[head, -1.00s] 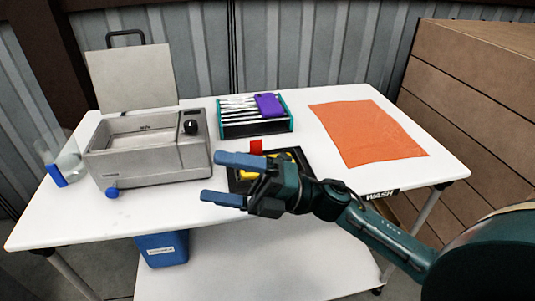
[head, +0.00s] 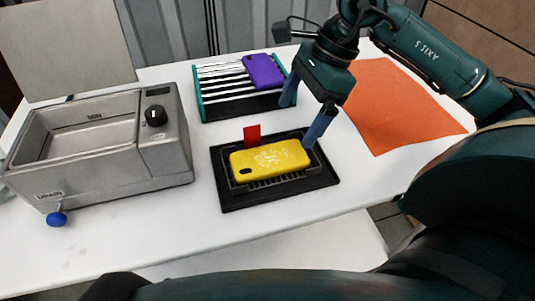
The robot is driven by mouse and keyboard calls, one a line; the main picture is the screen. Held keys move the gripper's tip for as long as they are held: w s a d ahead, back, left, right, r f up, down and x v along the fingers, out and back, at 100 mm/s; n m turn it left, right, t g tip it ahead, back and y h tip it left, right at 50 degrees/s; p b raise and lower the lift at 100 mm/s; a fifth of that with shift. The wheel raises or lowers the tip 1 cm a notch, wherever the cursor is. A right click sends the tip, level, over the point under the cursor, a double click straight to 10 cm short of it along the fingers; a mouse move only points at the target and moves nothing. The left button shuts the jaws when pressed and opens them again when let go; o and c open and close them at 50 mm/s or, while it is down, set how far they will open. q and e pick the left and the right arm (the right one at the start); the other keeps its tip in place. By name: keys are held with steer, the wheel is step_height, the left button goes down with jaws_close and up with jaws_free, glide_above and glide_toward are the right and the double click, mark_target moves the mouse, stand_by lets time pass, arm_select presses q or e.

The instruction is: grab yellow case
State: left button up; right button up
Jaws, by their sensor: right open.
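The yellow case (head: 270,160) is a phone case with a pale pattern and a camera hole at its left end. It lies flat in a black tray (head: 235,200) with a ribbed inset, at the middle of the table. My right gripper (head: 303,126) is open and empty, its two blue fingers pointing down. One finger is by the case's right end, low over the tray's back right; the other is farther back, beside the rack. I cannot tell whether the near finger touches the case. My left gripper is not in view.
A purple case (head: 263,72) lies on a teal-sided rack (head: 240,106) behind the tray. A red tab (head: 252,136) stands at the tray's back edge. A grey metal basin (head: 100,160) with an open lid is at left. An orange cloth (head: 395,110) lies at right.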

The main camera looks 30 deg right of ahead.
mark_target(276, 156)
steer(key=x, duration=0.9)
steer(key=shift+f, duration=0.15)
steer(key=shift+c, duration=0.2)
steer(key=c, duration=1)
